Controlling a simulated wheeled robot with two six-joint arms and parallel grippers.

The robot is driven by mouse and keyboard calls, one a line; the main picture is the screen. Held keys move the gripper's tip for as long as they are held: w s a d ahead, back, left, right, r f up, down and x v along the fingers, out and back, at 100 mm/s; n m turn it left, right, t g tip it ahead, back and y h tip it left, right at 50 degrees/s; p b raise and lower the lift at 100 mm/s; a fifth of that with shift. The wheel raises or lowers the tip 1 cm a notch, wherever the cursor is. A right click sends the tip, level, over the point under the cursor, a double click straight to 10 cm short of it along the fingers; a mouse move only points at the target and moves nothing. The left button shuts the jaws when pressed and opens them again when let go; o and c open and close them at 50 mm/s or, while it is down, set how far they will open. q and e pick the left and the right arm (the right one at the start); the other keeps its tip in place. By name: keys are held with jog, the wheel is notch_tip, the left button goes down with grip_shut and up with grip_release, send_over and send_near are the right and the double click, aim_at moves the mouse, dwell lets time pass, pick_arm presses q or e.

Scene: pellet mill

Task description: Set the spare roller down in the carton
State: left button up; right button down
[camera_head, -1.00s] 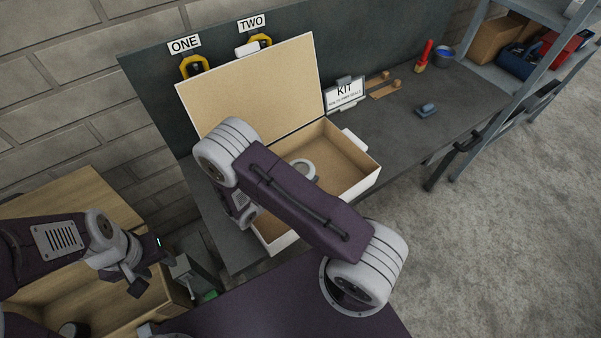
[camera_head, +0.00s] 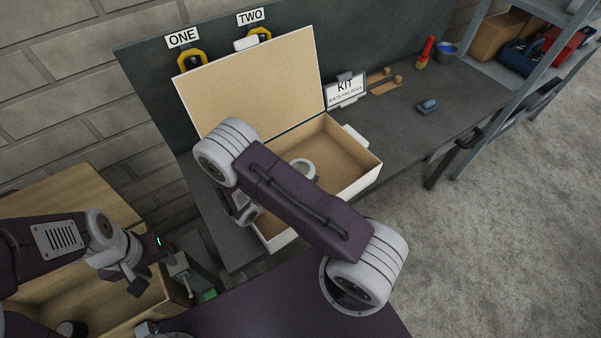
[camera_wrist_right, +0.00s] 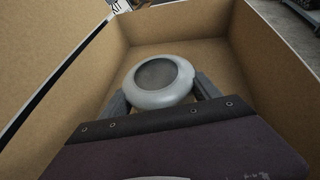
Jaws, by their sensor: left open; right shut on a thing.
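The open carton (camera_head: 352,183) stands on the dark bench, white outside and brown inside, with its lid (camera_head: 255,85) raised at the back. The spare roller (camera_head: 305,166) is a grey ring-like piece with a dark round face, seen inside the carton's outline beyond my right arm. In the right wrist view the roller (camera_wrist_right: 160,80) is between the fingers of my right gripper (camera_wrist_right: 160,95), with carton walls around it. Whether it touches the carton floor I cannot tell. My left gripper (camera_head: 137,276) is open and empty at the lower left, over a wooden box.
A KIT sign (camera_head: 345,90) stands beside the carton's back right. A blue block (camera_head: 427,107), a red-handled brush (camera_head: 426,52) and a blue bowl (camera_head: 446,51) are further right on the bench. A wooden box (camera_head: 95,300) is below my left arm. Yellow holders hang under signs ONE and TWO.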

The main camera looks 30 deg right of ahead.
jog(key=shift+c, duration=2.2)
grip_release()
jog(key=o, duration=0.4)
jog(key=shift+o, duration=0.2)
jog(key=shift+f, duration=0.1)
jog(key=shift+s+a, duration=0.25)
jog(key=shift+a, duration=0.35)
jog(key=shift+s+a, duration=0.25)
jog(key=shift+a, duration=0.4)
jog(key=shift+s+a, duration=0.25)
jog(key=shift+a, duration=0.35)
jog(key=shift+w+d, duration=0.15)
jog(key=shift+d, duration=0.3)
jog(key=shift+w+d, duration=0.3)
jog(key=shift+d, duration=0.4)
jog(key=shift+w+d, duration=0.25)
jog(key=shift+d, duration=0.4)
